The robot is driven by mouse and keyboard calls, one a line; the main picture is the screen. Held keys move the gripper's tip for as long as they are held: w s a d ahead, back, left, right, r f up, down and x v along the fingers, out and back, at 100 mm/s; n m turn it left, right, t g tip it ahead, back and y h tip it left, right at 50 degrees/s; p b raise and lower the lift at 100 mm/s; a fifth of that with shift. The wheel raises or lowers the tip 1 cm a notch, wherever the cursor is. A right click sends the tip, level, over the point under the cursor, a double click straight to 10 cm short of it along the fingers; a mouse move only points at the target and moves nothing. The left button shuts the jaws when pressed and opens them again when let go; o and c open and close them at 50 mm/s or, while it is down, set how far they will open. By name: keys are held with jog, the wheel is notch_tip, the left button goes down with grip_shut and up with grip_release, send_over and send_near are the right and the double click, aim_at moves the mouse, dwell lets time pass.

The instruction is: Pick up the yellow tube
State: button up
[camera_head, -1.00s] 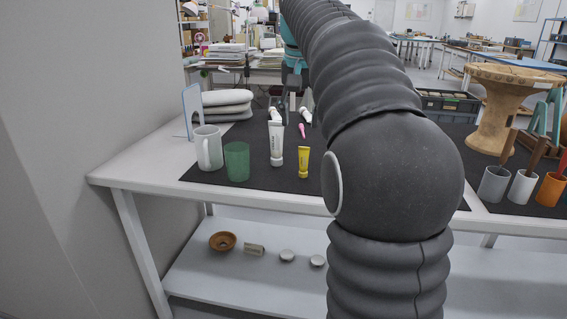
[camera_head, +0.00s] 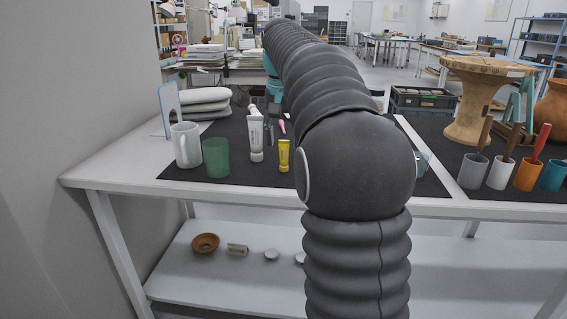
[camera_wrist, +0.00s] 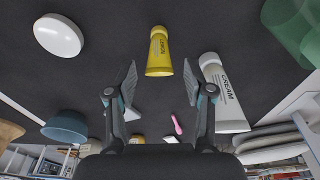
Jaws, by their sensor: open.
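The yellow tube (camera_head: 284,157) stands upright on a dark mat (camera_head: 225,184) on the table, right of the white cream tube (camera_head: 256,140). In the wrist view the yellow tube (camera_wrist: 159,54) appears just beyond the fingertips, roughly centred between them, and untouched. My gripper (camera_wrist: 159,80) is open with nothing between its fingers. The cream tube (camera_wrist: 224,92) appears close beside the right finger in that view. In the head view my gripper (camera_head: 270,128) is partly visible behind the tubes, with my arm covering the area to the right.
A green cup (camera_head: 216,158) and white mug (camera_head: 186,145) stand left of the tubes. A pink item (camera_head: 282,127) lies behind them. A white round object (camera_wrist: 58,36) and a teal cup (camera_wrist: 65,127) show at left in the wrist view. Bare mat lies in front of the yellow tube.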

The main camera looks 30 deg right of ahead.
aim_at(284, 151)
jog(key=f, duration=0.2)
jog(key=f+b, duration=0.1)
jog(key=f, duration=0.1)
jog(key=shift+w+d+f, duration=0.15)
jog(key=shift+w+f, duration=0.05)
jog(key=shift+f, duration=0.2)
grip_shut()
